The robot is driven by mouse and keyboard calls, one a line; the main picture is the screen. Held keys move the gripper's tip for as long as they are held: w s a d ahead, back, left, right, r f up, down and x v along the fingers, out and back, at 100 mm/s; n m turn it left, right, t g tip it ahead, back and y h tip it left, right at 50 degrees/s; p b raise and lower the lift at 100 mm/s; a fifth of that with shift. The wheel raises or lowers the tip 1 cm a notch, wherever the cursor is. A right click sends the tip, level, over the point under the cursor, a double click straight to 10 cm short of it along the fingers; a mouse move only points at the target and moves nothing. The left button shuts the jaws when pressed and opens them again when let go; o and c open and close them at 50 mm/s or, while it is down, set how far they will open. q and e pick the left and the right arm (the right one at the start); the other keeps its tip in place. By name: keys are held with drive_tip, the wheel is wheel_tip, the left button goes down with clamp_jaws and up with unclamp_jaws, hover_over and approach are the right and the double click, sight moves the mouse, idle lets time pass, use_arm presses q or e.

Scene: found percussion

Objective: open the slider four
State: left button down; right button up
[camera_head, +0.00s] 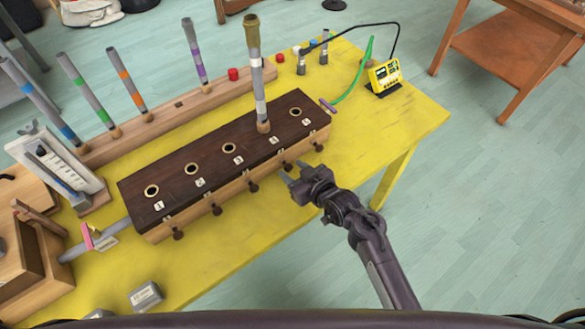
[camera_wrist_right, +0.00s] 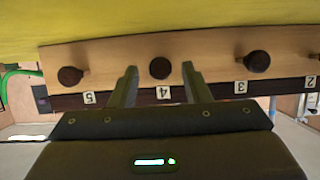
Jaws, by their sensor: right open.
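A long dark-topped wooden box (camera_head: 215,165) with holes numbered 1 to 5 lies on the yellow table. A row of dark round slider knobs sticks out of its front side. Slider four's knob (camera_wrist_right: 160,67) is above the label 4 in the right wrist view. My right gripper (camera_wrist_right: 159,70) is open, with one finger on each side of this knob; I cannot tell whether they touch it. In the head view the right gripper (camera_head: 288,174) is at the box's front side, near knob four. My left gripper is not in view.
A grey tube with an olive top (camera_head: 259,85) stands upright in hole four. Behind the box is a wooden rack (camera_head: 180,110) with several coloured-band tubes. A yellow device (camera_head: 384,75) stands at the far right; the yellow table's (camera_head: 385,130) right part is clear.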

drive_tip(key=shift+w+a+f, duration=0.1)
drive_tip(key=shift+w+a, duration=0.15)
drive_tip(key=shift+w, duration=0.05)
drive_tip(key=shift+c, duration=0.3)
clamp_jaws()
drive_tip(key=shift+s+d+p, duration=0.75)
drive_tip(key=shift+s+p, duration=0.3)
drive_tip(key=shift+s+d, duration=0.15)
drive_tip(key=shift+s, duration=0.05)
drive_tip(key=shift+o, duration=0.3)
unclamp_jaws()
